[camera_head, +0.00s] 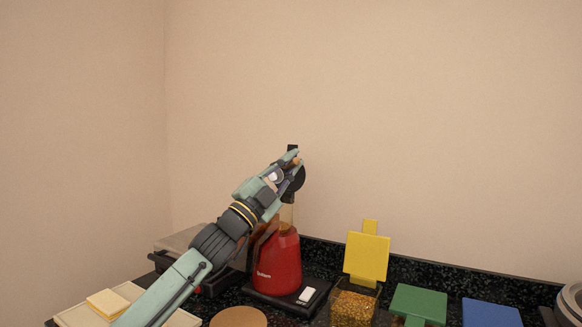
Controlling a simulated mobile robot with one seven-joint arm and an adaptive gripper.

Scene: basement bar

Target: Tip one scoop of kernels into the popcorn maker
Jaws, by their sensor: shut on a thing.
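The red popcorn maker (277,265) stands on the black counter, partly behind my arm. A white switch marked OFF (307,295) lies at its base. My gripper (292,164) is raised above the popcorn maker and shut on the scoop (297,161). Only a brown bit of the scoop shows clearly between the jaws. I cannot tell its tilt or whether kernels are in it. The clear kernel bin (352,306) stands right of the popcorn maker, with golden kernels inside and its yellow lid (367,257) standing up open.
A bin with a green lid (419,303) and a blue lid (491,313) are further right. A grey metal thing (570,299) is at the right edge. A round brown board (239,317) lies in front. A pale tray (76,316) with a yellow block (107,302) is at left.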

